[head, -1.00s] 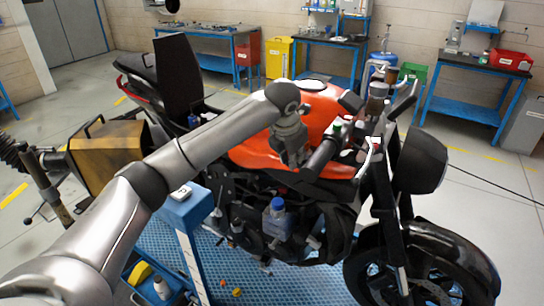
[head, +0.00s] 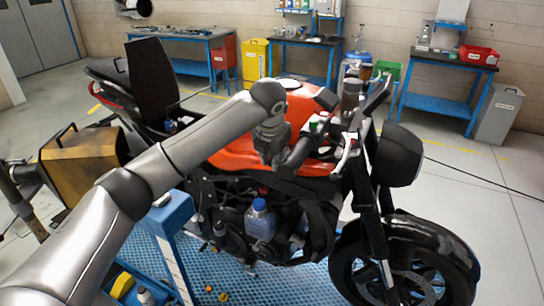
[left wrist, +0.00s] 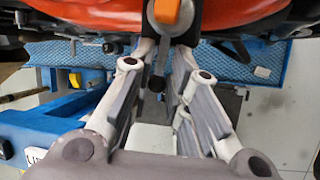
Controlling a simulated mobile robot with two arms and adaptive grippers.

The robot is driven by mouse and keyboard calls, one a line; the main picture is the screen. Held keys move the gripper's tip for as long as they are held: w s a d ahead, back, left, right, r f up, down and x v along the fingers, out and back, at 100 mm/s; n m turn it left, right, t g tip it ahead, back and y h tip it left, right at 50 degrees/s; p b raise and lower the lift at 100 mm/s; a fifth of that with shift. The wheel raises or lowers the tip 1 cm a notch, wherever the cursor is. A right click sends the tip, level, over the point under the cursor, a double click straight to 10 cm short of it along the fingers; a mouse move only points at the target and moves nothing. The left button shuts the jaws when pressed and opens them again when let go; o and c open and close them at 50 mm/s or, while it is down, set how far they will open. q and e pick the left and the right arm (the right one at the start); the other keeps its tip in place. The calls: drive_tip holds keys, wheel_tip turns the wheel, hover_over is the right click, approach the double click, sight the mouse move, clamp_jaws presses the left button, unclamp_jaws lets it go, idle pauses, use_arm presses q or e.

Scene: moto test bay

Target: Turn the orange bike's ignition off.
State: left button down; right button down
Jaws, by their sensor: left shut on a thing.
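The orange bike (head: 245,150) stands on blue mesh flooring, its front wheel towards the right. My left gripper (head: 268,155) points down beside its tank, just behind the handlebar. In the left wrist view the fingers (left wrist: 172,30) are close together at the top. Their dark tips are on either side of a small orange and grey piece (left wrist: 167,12), which looks like the ignition key; the gripper is shut on it. The arm and gripper hide the ignition in the head view, so its turned position cannot be told. My right gripper is out of view.
A blue stand (head: 170,213) and a brown-gold box (head: 85,160) are left of the bike. Blue workbenches (head: 445,80) and a yellow bin (head: 255,58) line the back wall.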

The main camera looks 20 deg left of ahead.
use_arm(q)
drive_tip(key=c, duration=1.5)
unclamp_jaws()
drive_tip(key=shift+r, duration=0.1)
drive_tip(key=v, duration=1.2)
drive_tip(key=shift+r, duration=0.1)
